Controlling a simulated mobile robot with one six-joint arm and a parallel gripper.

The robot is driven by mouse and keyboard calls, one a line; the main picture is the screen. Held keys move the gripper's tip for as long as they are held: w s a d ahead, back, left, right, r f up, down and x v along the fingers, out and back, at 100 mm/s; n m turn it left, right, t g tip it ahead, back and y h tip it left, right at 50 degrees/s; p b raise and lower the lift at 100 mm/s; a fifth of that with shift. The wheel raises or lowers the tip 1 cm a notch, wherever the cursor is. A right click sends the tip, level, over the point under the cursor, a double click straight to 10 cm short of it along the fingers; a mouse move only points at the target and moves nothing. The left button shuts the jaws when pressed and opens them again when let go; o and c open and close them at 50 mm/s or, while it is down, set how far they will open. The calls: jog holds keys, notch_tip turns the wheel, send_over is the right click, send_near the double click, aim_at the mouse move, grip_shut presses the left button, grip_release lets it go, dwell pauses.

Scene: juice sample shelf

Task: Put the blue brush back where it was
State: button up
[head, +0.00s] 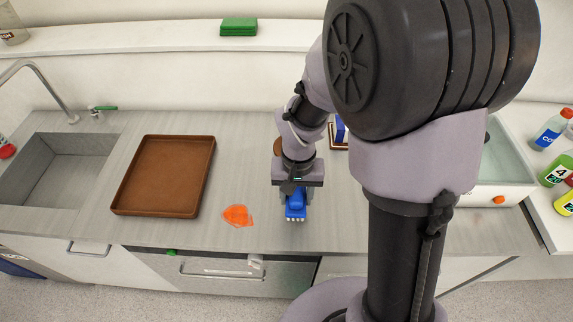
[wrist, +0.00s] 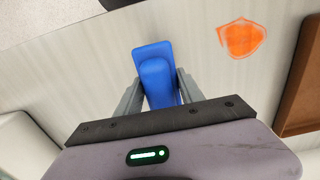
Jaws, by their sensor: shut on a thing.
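The blue brush (head: 296,202) is between the fingers of my gripper (head: 294,196), over the front part of the counter. Pale bristles show at its lower end in the head view. In the wrist view its blue back and handle (wrist: 155,70) lie between the two grey fingers, which are shut on it. I cannot tell whether the brush touches the counter. An orange shield-shaped mark (head: 238,215) lies on the counter to the left of the brush; it also shows in the wrist view (wrist: 241,38), apart from the brush.
A brown tray (head: 118,205) lies empty at the left, beside the sink (head: 75,160). A green sponge-like block (head: 239,27) is on the back ledge. Behind my arm, a brown-framed item with blue (head: 340,132) is partly hidden. Bottles (head: 551,130) stand far right.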

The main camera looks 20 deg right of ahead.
aim_at(296, 194)
jog(key=shift+w+d+f+b, duration=0.1)
jog(key=shift+f+b, duration=0.95)
jog(key=shift+f, duration=0.9)
jog(key=o, duration=1.3)
notch_tip(296, 194, up, 12)
jog(key=p, duration=0.5)
jog(key=shift+r, duration=0.15)
jog(key=s+a+r+t, duration=0.1)
jog(key=s+r+t, duration=0.1)
jog(key=s+r, duration=0.2)
jog(key=s+a+r+t+y, duration=0.1)
jog(key=s+r+t, duration=0.1)
jog(key=s+r, duration=0.2)
jog(key=s+a+r+t+y, duration=0.1)
jog(key=s+a+r, duration=0.1)
jog(key=s+r, duration=0.2)
jog(key=shift+s+r+m+t, duration=0.2)
jog(key=shift+r, duration=0.6)
jog(key=shift+s+r+m+t, duration=0.15)
jog(key=shift+r+m+t, duration=0.05)
jog(key=shift+r, duration=0.6)
